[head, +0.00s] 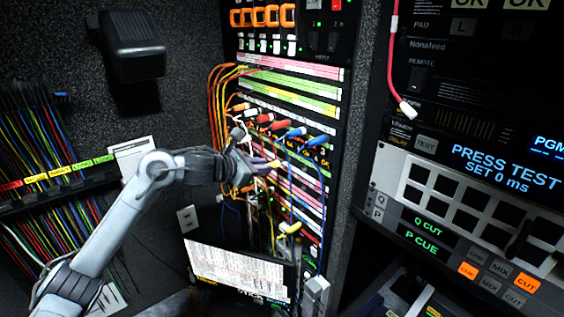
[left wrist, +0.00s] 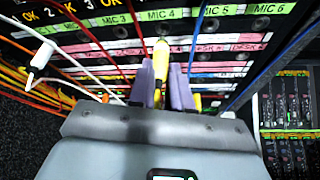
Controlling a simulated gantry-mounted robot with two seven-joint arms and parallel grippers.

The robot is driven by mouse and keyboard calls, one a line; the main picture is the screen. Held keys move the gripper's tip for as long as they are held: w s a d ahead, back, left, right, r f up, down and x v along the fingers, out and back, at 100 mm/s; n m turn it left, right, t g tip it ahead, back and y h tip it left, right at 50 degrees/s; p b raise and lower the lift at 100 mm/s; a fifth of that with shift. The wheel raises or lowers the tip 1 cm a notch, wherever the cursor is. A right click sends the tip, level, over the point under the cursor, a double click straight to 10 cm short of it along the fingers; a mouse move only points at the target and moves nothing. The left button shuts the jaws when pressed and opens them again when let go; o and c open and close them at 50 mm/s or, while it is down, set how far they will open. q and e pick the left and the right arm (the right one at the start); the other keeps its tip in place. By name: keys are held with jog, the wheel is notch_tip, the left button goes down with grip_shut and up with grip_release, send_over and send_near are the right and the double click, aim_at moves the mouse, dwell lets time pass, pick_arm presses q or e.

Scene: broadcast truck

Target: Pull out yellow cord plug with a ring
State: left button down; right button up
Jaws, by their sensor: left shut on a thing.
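A yellow plug (left wrist: 161,58) is between the two purple fingers of my left gripper (left wrist: 161,85) in the left wrist view, in front of the patch panel. The gripper is shut on it. In the head view my left gripper (head: 262,165) is at the middle of the panel, with the yellow plug's tip (head: 274,163) showing at its fingers. I cannot make out a ring on the plug, nor whether its tip sits in a socket. Another yellow piece (head: 290,229) shows lower on the panel. My right gripper is not clearly seen.
Orange, red and blue cords (head: 290,132) plug into the panel above my gripper and hang around it. A lit monitor (head: 240,272) stands below. A control console (head: 470,190) is on the right, and a cable rack (head: 60,185) on the left. A white plug (left wrist: 42,55) hangs nearby.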

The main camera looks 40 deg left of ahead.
pick_arm(q)
jog(key=shift+s, duration=0.1)
jog(key=s+b, duration=0.1)
jog(key=s+a+b, duration=0.1)
jog(key=s, duration=0.1)
dwell(0.8)
jog(key=shift+s, duration=0.1)
dwell(0.4)
jog(key=s+b, duration=0.2)
jog(key=s, duration=0.1)
jog(key=shift+a, duration=0.4)
